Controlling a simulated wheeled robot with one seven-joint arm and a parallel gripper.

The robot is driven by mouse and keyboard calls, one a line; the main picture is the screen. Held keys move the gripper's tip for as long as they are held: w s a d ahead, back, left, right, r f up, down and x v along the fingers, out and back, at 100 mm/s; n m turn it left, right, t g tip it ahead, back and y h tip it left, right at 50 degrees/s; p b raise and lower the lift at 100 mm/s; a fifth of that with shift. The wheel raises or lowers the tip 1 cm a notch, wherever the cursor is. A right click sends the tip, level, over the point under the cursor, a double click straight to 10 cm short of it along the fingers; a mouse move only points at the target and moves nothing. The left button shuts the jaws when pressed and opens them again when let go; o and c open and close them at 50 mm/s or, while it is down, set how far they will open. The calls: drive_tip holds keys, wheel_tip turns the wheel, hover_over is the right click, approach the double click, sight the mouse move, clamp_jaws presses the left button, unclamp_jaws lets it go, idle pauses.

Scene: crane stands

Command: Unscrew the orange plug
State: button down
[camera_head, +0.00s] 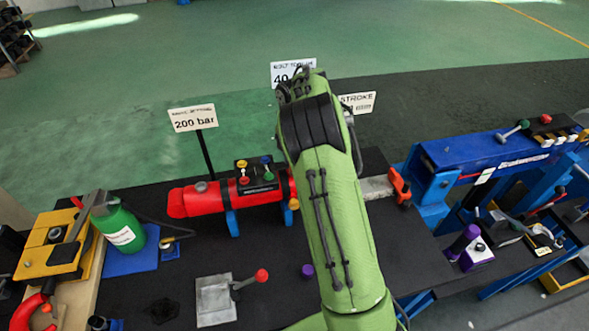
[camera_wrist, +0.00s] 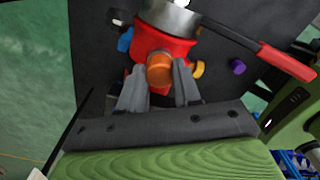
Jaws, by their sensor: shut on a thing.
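The orange plug (camera_wrist: 160,68) shows in the wrist view as a short round end on the side of a red body (camera_wrist: 165,42). My gripper (camera_wrist: 160,82) has its two grey fingers on either side of the plug, shut on it. The plug still sits against the red body; its thread cannot be seen. In the head view my green arm hides the gripper and the plug.
A silver collar (camera_wrist: 168,16) and a red-handled lever (camera_wrist: 285,60) are close to the plug. A purple piece (camera_wrist: 238,66) lies at right. The head view shows a red cylinder (camera_head: 208,199), a green bottle (camera_head: 120,226) and a blue press frame (camera_head: 490,152).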

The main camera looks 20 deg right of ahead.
drive_tip(key=shift+w+f+n, duration=0.1)
drive_tip(key=shift+f+n, duration=0.05)
drive_tip(key=shift+n, duration=0.65)
drive_tip(key=shift+r, duration=0.2)
drive_tip(key=n+b, duration=0.2)
drive_tip(key=shift+f+n, duration=0.25)
drive_tip(key=shift+n, duration=0.05)
drive_tip(key=shift+s+a+r+n+b, duration=0.15)
drive_tip(key=shift+s+n+b, duration=0.2)
drive_tip(key=shift+n, duration=0.45)
drive_tip(key=shift+s+a+r+n, duration=0.1)
drive_tip(key=shift+s+r+n, duration=0.25)
drive_tip(key=shift+n, duration=0.35)
drive_tip(key=c, duration=0.7)
unclamp_jaws()
drive_tip(key=shift+c, duration=0.8)
